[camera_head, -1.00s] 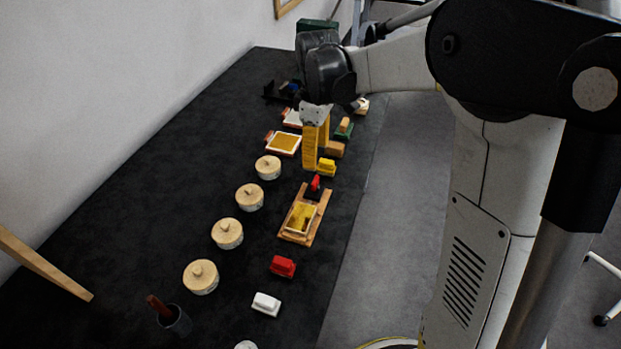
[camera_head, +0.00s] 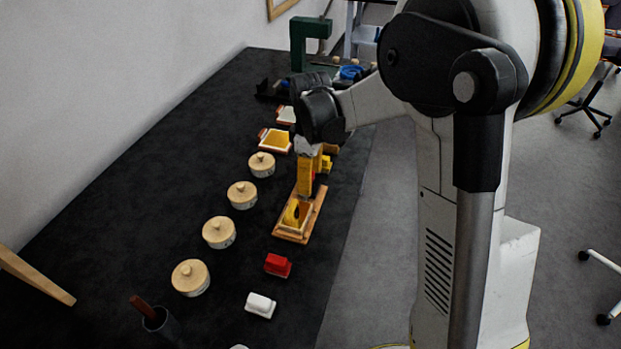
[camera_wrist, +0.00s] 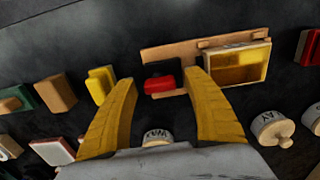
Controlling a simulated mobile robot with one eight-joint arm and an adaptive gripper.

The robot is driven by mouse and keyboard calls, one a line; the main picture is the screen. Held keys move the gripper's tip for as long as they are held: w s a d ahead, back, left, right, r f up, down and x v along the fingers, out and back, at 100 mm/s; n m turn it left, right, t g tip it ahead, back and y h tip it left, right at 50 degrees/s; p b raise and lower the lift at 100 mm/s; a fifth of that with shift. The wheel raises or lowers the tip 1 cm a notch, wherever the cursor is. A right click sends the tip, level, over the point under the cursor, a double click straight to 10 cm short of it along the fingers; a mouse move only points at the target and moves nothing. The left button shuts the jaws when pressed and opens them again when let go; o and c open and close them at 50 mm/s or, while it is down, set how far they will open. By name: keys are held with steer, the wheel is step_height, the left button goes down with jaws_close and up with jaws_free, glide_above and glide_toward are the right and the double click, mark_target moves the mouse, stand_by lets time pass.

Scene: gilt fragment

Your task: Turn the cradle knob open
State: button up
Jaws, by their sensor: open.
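The cradle (camera_head: 292,236) is a wooden board on the dark table with a shallow yellow-lined box at its near end. In the wrist view the cradle (camera_wrist: 178,53) lies across the top, with the box at its right. The knob (camera_wrist: 159,84), black with a red part, sits toward the board's other end. My gripper (camera_wrist: 162,80) is open, with its two yellow fingers on either side of the knob in that view. I cannot tell whether they touch it. In the head view my gripper (camera_head: 305,190) points down over the cradle and hides the knob.
Several round lidded pots (camera_head: 219,232) stand in a row to the left. A red block (camera_head: 278,265) and a white block (camera_head: 260,305) lie nearer. A dark cup (camera_head: 160,322) stands at the near left. A yellow block (camera_wrist: 100,85) and a brown block (camera_wrist: 57,92) lie beside the cradle.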

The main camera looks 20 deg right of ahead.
steer(key=c, duration=1.2)
steer(key=shift+o, duration=0.2)
steer(key=shift+m, duration=0.4)
steer(key=m+p, duration=0.1)
steer(key=m, duration=0.3)
steer(key=m+p, duration=0.1)
steer(key=m, duration=0.3)
steer(key=shift+m, duration=0.3)
steer(key=m, duration=0.4)
steer(key=shift+p, duration=0.3)
steer(key=shift+m, duration=2.2)
